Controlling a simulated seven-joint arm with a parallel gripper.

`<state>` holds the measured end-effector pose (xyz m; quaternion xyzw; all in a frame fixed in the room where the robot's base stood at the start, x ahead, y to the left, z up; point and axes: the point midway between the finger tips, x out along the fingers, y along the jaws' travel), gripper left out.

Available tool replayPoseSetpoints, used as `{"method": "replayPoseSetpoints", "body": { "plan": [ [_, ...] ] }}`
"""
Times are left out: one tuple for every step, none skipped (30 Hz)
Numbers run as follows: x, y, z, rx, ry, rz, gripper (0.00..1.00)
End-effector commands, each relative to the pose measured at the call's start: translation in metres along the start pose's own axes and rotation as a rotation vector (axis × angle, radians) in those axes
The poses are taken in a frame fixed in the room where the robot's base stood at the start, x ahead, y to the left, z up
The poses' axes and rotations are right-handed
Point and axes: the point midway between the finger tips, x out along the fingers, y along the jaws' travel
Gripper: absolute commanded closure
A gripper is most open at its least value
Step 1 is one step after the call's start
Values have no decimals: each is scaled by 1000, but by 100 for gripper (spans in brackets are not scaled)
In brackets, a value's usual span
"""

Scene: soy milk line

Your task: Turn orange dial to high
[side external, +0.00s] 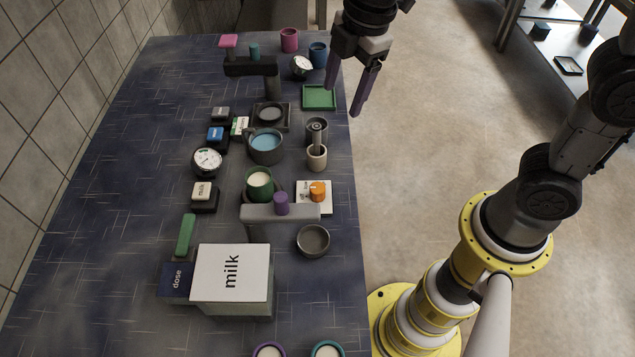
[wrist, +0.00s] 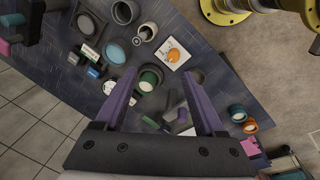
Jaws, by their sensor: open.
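The orange dial (side external: 318,191) sits on a white plate (side external: 325,207) near the right edge of the dark blue table. The plate carries small markings that I cannot read. In the wrist view the orange dial (wrist: 173,56) and its white plate (wrist: 183,46) show above the space between the fingertips. My gripper (side external: 342,113) has purple fingers. It is open and empty, raised by the table's right edge near the green tray, well apart from the dial. Its spread fingers also show in the wrist view (wrist: 165,74).
Beside the dial are a grey stand with a purple knob (side external: 281,203), a green cup (side external: 259,184), a beige cup (side external: 317,157) and a grey bowl (side external: 313,240). A milk box (side external: 231,273) stands nearer the front. A green tray (side external: 319,97) lies at the back right.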

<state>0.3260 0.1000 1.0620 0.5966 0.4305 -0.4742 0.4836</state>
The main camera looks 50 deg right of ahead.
Motion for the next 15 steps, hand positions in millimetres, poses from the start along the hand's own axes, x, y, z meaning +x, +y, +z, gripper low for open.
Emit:
{"method": "replayPoseSetpoints", "body": {
  "plan": [
    [17, 2, -12, -45, -13, -39, 28],
    [25, 2, -19, -66, -19, -57, 28],
    [35, 1, -26, -84, -28, -81, 28],
    [42, 0, -31, -96, -34, -96, 28],
    [49, -1, -35, -107, -40, -111, 28],
    [57, -3, -39, -120, -48, -129, 28],
    [62, -5, -42, -128, -54, -141, 28],
    [66, -7, -44, -135, -58, -152, 28],
    [71, -10, -46, -144, -65, -165, 28],
    [74, -12, -47, -149, -67, -171, 28],
    [76, -14, -48, -153, -70, -176, 28],
    [79, -16, -50, -158, -72, -181, 28],
    [79, -16, -50, -160, -71, -179, 28],
    [81, -16, -50, -160, -71, -179, 28],
    [84, -17, -50, -160, -71, -179, 28]
  ]
}}
